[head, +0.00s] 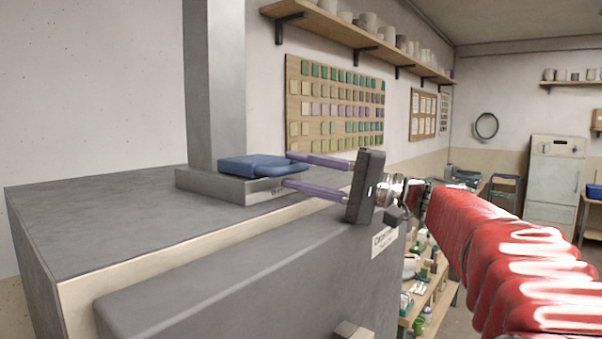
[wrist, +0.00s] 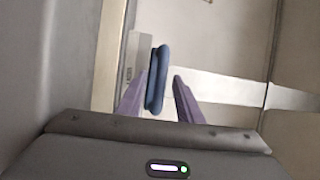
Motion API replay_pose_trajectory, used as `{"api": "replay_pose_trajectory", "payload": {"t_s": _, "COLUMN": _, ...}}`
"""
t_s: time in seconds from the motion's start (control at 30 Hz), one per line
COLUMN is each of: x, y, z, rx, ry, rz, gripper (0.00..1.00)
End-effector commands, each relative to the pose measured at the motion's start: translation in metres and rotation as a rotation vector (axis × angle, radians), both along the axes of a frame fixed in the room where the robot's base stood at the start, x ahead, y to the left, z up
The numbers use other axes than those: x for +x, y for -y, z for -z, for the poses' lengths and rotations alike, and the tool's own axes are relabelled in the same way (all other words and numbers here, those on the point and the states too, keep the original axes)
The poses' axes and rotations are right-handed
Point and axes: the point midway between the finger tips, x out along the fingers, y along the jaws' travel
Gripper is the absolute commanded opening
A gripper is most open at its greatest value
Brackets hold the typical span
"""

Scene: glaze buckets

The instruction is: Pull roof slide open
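A blue padded handle (head: 248,166) sits at a grey slide block (head: 222,187) at the foot of a grey upright duct, on top of a grey kiln-like box. The handle shows in the wrist view too (wrist: 158,78), upright in the picture. My gripper (head: 287,169) reaches in from the right with two purple fingers. They are spread apart, with the near end of the handle between them. In the wrist view, a gap shows between the handle and the right finger; the left finger is close beside the handle, and I cannot tell whether it touches.
The grey duct (head: 214,85) rises from the box top (head: 90,225). A thick grey door panel (head: 250,280) covers the box's front. Behind stand a wall board of colored tiles (head: 335,105) and a shelf of pots (head: 365,40). The left of the box top is clear.

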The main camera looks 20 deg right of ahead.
Motion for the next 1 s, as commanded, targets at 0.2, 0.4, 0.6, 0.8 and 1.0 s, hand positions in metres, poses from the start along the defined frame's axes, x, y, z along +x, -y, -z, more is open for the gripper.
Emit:
{"api": "replay_pose_trajectory", "payload": {"t_s": 0.2, "x": 0.0001, "y": 0.0000, "z": 0.0001, "rx": 0.000, "ry": 0.000, "rz": 0.000, "gripper": 0.33}}
{"api": "replay_pose_trajectory", "payload": {"t_s": 0.4, "x": 0.0000, "y": -0.0006, "z": 0.0001, "rx": 0.000, "ry": 0.000, "rz": -0.001, "gripper": 0.18}}
{"api": "replay_pose_trajectory", "payload": {"t_s": 0.6, "x": 0.0000, "y": -0.0011, "z": 0.0004, "rx": -0.001, "ry": -0.001, "rz": -0.002, "gripper": 0.04}}
{"api": "replay_pose_trajectory", "payload": {"t_s": 0.8, "x": 0.0000, "y": -0.0013, "z": 0.0011, "rx": -0.001, "ry": -0.002, "rz": -0.002, "gripper": 0.00}}
{"api": "replay_pose_trajectory", "payload": {"t_s": 1.0, "x": 0.0002, "y": -0.0014, "z": 0.0016, "rx": -0.002, "ry": -0.003, "rz": -0.003, "gripper": 0.00}}
